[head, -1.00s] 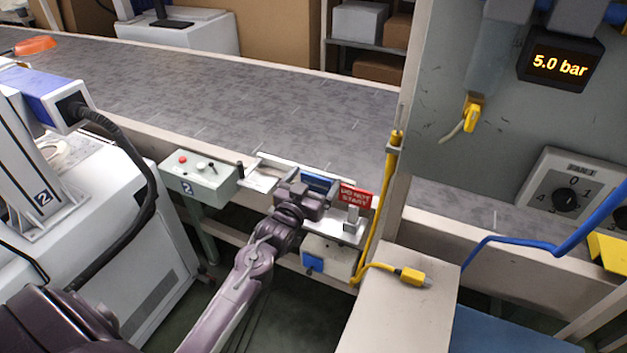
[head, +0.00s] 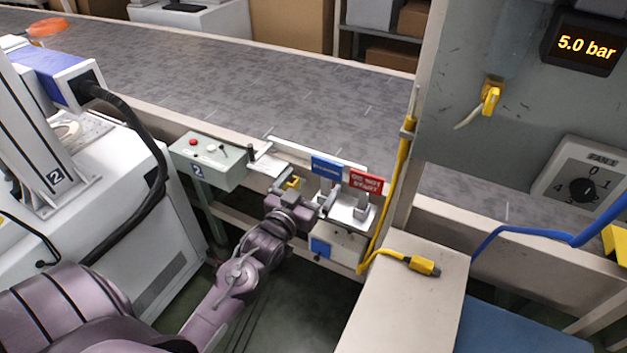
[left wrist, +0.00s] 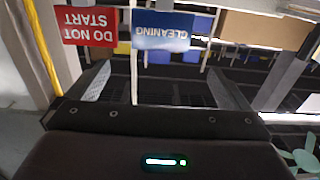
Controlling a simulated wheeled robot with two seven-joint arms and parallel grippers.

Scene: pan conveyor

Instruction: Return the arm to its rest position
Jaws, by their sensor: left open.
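My left arm (head: 232,278) reaches from the lower left toward the conveyor's front edge. Its gripper (head: 322,198) is just in front of the sign stand (head: 362,213), low and left of the signs. In the left wrist view the two fingers (left wrist: 158,88) are spread apart with nothing gripped. The blue CLEANING sign (head: 328,168) and the red DO NOT START sign (head: 366,182) stand upright side by side. In the left wrist view the blue sign (left wrist: 163,31) and red sign (left wrist: 86,26) appear upside down beyond the fingers. My right gripper is not in view.
A grey control box (head: 210,163) stands left of the gripper, a yellow pole (head: 396,180) to the right. A white-topped cabinet (head: 405,295) with a yellow plug (head: 424,266) is at front right. The conveyor (head: 250,90) runs behind; an orange pan (head: 48,27) is far left.

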